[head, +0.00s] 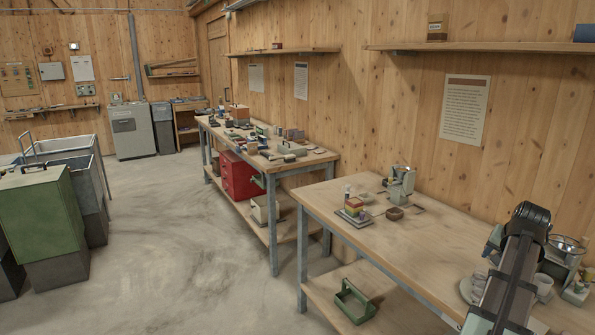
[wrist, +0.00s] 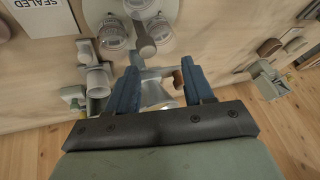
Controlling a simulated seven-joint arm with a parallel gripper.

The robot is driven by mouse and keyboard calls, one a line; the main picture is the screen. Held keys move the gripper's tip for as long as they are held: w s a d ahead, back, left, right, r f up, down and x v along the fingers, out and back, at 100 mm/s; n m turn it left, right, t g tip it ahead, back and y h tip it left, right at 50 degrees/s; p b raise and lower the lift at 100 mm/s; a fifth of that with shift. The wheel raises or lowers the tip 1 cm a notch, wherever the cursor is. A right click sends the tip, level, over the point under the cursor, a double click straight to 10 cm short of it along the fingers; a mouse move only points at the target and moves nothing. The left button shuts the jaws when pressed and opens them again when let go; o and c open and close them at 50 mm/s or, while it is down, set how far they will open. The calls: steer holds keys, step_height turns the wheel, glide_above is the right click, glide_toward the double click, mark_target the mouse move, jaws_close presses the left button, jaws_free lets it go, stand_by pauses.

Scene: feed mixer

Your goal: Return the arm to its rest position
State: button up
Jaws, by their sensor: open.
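My gripper (wrist: 159,68) shows in the wrist view with its two blue fingers well apart. Between and beyond the fingers is a shiny metal bowl or funnel (wrist: 158,95); I see nothing clamped. In the head view my dark arm stands over the right end of the near workbench (head: 420,230), and the fingers cannot be made out there. A metal bowl on a grey-green machine (head: 568,246) sits just right of the arm.
A round tray (wrist: 172,12) with glass jars lies above the fingers in the wrist view; white cups (wrist: 98,80) are at left. In the head view, a small grey-green machine (head: 402,185) stands at the bench's back. The bench's middle is mostly clear. A shelf (head: 480,48) runs along the wall.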

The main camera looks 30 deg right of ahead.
steer(key=w+a+f+t+y, duration=0.1)
steer(key=w+a+f+t, duration=0.1)
steer(key=w+a+f, duration=0.7)
steer(key=w+a+f+t+y, duration=0.15)
steer(key=w+a, duration=0.35)
steer(key=w, duration=0.8)
steer(key=w+a+f+n+g+y, duration=0.1)
steer(key=w+a+f+n+y, duration=0.15)
steer(key=a+f, duration=0.75)
steer(key=w+a+f+n+g+y, duration=0.1)
steer(key=w+a+f+g, duration=0.15)
steer(key=a+f, duration=0.8)
steer(key=s+a+f+n+g, duration=0.2)
steer(key=s+a+f, duration=0.2)
steer(key=a+f, duration=0.55)
steer(key=s+a+f+n+g, duration=0.3)
steer(key=s+a+f, duration=0.2)
steer(key=a+f, duration=0.45)
steer(key=s+a+f+n+g+h, duration=0.1)
steer(key=s+a+f+n+g, duration=0.2)
steer(key=s+a, duration=0.4)
steer(key=s+a+f+n+g, duration=0.2)
steer(key=s+a+f, duration=0.4)
steer(key=s, duration=0.9)
steer(key=shift+s+a+n+g+h, duration=0.3)
steer(key=shift+a+n+g+h, duration=0.1)
steer(key=shift+a+n, duration=0.25)
